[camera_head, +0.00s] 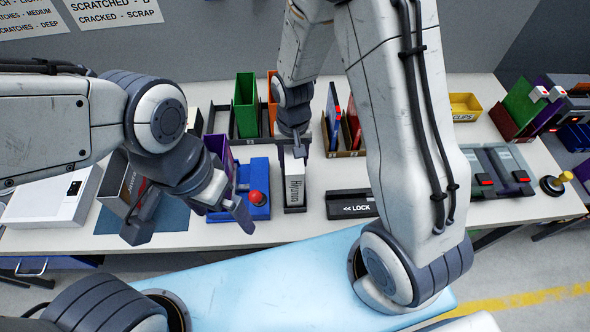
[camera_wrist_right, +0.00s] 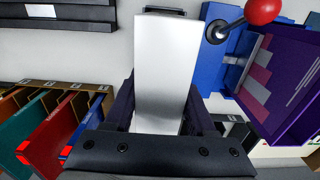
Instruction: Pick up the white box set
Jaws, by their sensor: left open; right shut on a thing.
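My right gripper (camera_head: 293,150) reaches down from above and is shut on the box's upper end, with a finger along each side. Whether the box's foot touches the table I cannot tell. My left gripper (camera_head: 192,215) is open and empty, over the blue mat at the table's front left.
A blue device with a red ball knob (camera_head: 257,197) and a purple case (camera_head: 219,150) stand close left of the box. A black LOCK bar (camera_head: 351,204) lies to the right. Green and orange cases stand behind. A silver-grey box (camera_head: 119,182) is near my left gripper.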

